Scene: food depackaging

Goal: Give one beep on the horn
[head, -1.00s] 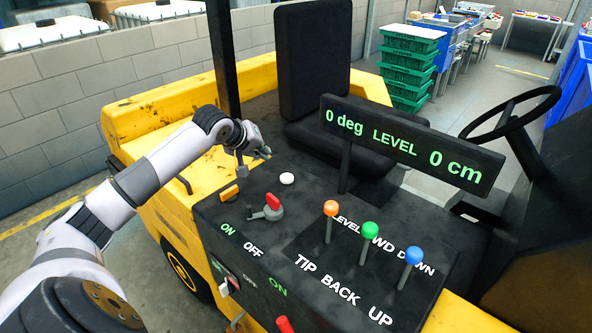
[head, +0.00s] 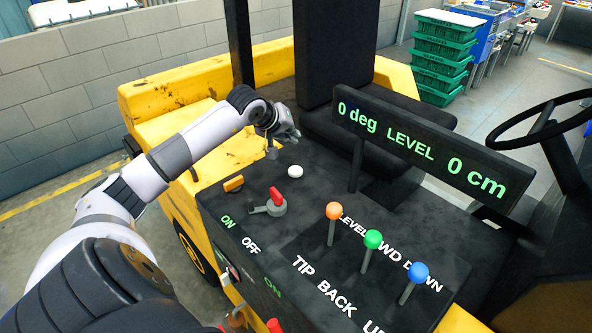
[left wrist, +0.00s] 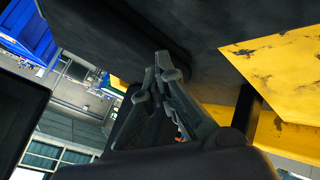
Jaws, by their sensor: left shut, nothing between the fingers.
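A white round button (head: 295,171) is on the black console (head: 320,215), behind the red-handled switch. No label shows on it. My left gripper (head: 290,135) is shut and empty. In the head view it is just above the button in the picture, with a gap of console between them; its height over the console is hard to judge. In the left wrist view the closed fingers (left wrist: 165,66) show, but the button cannot be made out. My right gripper is not in view.
A red-handled switch (head: 274,202) and an orange switch (head: 233,184) are near the button. Levers with orange (head: 334,210), green (head: 373,239) and blue (head: 419,272) knobs stand to the right. A display board (head: 415,150) reads 0 deg, LEVEL, 0 cm. A black seat (head: 330,60) is behind.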

